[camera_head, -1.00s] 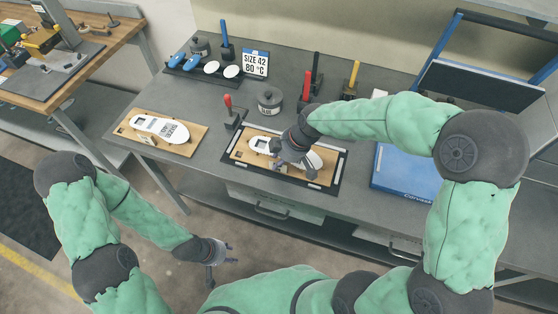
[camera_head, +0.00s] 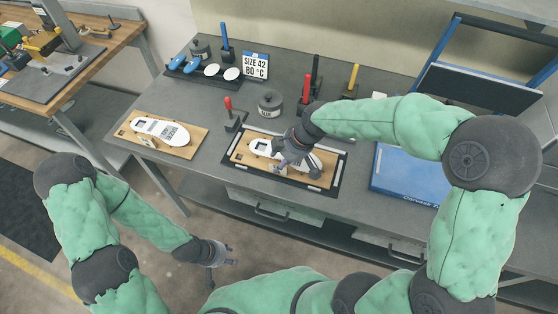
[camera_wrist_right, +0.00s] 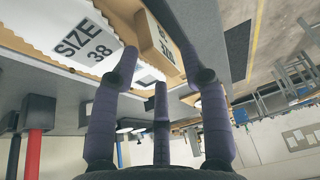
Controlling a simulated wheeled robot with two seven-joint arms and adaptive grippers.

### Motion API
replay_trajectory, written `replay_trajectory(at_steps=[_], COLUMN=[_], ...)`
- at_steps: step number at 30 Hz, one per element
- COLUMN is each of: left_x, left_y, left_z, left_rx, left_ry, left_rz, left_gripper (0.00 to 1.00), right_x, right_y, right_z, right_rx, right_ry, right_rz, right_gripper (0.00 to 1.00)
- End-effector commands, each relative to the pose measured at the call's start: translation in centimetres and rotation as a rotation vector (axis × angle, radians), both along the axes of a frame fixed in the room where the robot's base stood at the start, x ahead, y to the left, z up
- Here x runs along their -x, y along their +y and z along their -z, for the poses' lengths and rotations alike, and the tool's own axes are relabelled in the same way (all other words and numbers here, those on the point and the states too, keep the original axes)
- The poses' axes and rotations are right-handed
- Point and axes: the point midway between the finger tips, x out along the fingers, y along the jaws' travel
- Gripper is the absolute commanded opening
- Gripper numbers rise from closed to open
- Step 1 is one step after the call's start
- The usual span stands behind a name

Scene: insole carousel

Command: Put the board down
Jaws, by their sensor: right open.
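A wooden board (camera_head: 239,155) carrying a white insole form lies in a black frame (camera_head: 335,179) on the grey table, in the middle of the head view. It looks flat. My right gripper (camera_head: 297,169) is over the board's right half with its fingers spread, hiding part of the form. In the right wrist view, the white form marked SIZE 38 (camera_wrist_right: 85,45) and a tan block with a label (camera_wrist_right: 157,42) are close to the open fingers (camera_wrist_right: 160,85). I cannot tell whether a finger touches them. My left gripper (camera_head: 222,262) hangs empty in front of the table, fingers apart.
A second wooden board (camera_head: 190,146) with a white form lies at the table's left. A red-handled tool (camera_head: 230,112), a dark pot (camera_head: 269,102) and several upright handles stand behind the frame. A blue case (camera_head: 405,180) lies to the right.

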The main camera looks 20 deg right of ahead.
Motion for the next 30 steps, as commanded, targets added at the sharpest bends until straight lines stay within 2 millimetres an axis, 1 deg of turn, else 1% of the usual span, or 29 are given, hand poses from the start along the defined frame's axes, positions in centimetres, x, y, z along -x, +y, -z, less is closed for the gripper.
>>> replay_trajectory(at_steps=[1,6,12,18,30], left_x=[0.0,0.0,0.0,0.0,0.0], left_y=[0.0,0.0,0.0,0.0,0.0], left_z=[-0.5,-1.5,-2.3,-2.6,-2.6], left_rx=[0.0,0.0,0.0,0.0,0.0], left_ry=[0.0,0.0,0.0,0.0,0.0], left_rz=[0.0,0.0,0.0,0.0,0.0], left_gripper=[0.4,0.4,0.4,0.4,0.4], right_x=[0.2,1.0,1.7,2.1,2.2], right_y=[-0.4,-1.5,-2.6,-3.1,-3.2], right_z=[-1.3,-4.6,-7.6,-9.1,-9.3], right_rx=[0.0,0.0,0.0,0.001,0.0], right_ry=[-0.003,-0.003,-0.002,-0.001,0.0], right_rz=[0.002,0.001,0.002,0.0,0.0], right_gripper=[0.45,0.45,0.45,0.45,0.45])
